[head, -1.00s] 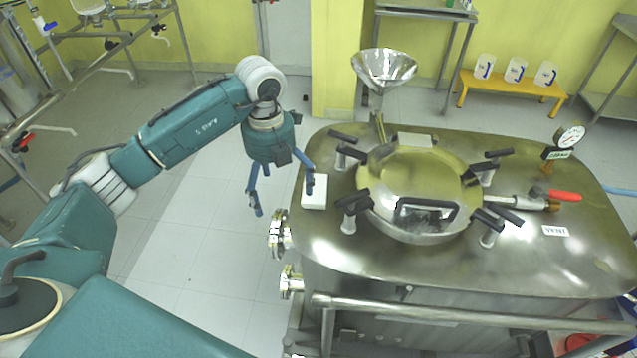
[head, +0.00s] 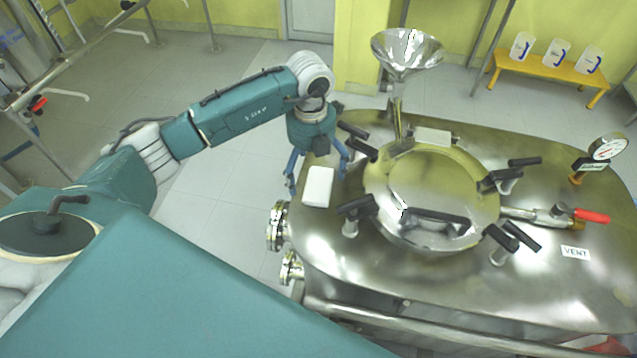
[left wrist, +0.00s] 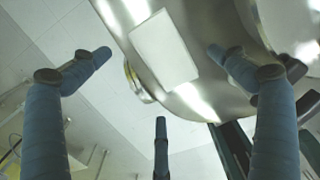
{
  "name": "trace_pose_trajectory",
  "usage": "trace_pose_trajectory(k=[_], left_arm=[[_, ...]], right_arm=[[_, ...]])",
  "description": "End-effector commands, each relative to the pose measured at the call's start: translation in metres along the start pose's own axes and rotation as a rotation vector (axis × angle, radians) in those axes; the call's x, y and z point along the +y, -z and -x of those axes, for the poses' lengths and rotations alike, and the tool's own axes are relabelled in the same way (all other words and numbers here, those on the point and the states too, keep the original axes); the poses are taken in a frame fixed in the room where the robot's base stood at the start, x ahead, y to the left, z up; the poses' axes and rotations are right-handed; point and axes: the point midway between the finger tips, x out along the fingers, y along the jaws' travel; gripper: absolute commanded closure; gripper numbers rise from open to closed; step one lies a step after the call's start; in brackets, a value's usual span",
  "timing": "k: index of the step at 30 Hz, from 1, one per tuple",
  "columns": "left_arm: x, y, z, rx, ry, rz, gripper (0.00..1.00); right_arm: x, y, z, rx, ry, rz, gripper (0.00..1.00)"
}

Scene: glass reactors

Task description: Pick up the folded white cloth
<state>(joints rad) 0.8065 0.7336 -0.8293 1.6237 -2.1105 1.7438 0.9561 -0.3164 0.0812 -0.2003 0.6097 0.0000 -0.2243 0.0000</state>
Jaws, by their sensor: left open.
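The folded white cloth (head: 318,187) lies flat on the left edge of the steel reactor top (head: 330,235). It also shows in the left wrist view (left wrist: 164,50), between and beyond my fingers. My left gripper (head: 317,177) is open and points down, close to the cloth at its far side. In the left wrist view my left gripper (left wrist: 158,72) has its fingers spread wide, with nothing between them touching. My right gripper is not in view.
A round lid (head: 430,190) with black clamp handles stands right of the cloth. A steel funnel (head: 408,52) rises behind. A red-handled valve (head: 590,215) and a gauge (head: 608,148) are at the right. Steel fittings (head: 277,226) stick out at the reactor's left side. Floor left of it is clear.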

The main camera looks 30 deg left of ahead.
Motion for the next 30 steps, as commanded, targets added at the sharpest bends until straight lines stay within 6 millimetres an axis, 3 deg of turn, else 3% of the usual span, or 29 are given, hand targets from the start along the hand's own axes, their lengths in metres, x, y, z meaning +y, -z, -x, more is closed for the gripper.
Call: trace_pose_trajectory(k=[5,9,18,25,30], left_arm=[[0.001,0.003,-0.022,0.007,-0.002,0.001,0.03],[0.001,0.001,-0.042,0.003,-0.001,0.001,0.03],[0.001,0.0,-0.049,0.0,0.0,0.0,0.03],[0.001,0.0,-0.049,0.0,0.0,0.0,0.49],[0.001,0.0,-0.049,0.0,0.0,0.0,0.52]], right_arm=[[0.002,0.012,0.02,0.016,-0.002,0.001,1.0],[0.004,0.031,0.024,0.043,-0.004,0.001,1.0],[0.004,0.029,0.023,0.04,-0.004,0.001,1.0],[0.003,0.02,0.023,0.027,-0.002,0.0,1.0],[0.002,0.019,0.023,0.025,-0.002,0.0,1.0]])
